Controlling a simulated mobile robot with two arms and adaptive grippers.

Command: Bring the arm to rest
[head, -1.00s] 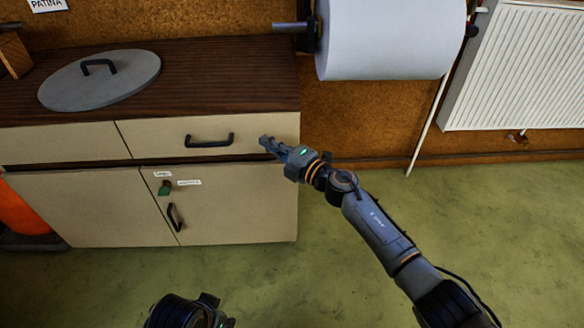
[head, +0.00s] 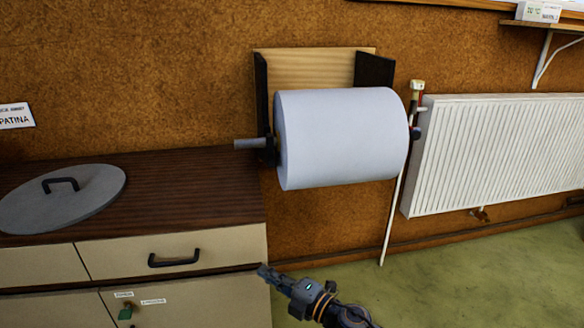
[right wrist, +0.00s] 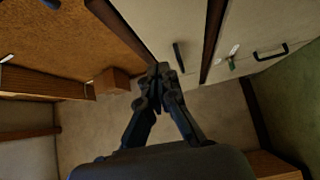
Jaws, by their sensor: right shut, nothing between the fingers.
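My right gripper (head: 268,272) is in the lower middle of the head view, in front of the right end of the cabinet. It is shut and empty, with its fingertips pointing up and left. It also shows in the right wrist view (right wrist: 156,80), with its fingers together and nothing between them. My right arm runs out of the bottom edge of the head view. My left gripper does not show now.
A cabinet (head: 190,250) with a drawer and doors stands at left, a grey lid (head: 95,205) on its top. A large paper roll (head: 340,135) hangs on the wall. A white radiator (head: 500,150) is at right. The green floor (head: 450,270) is clear at lower right.

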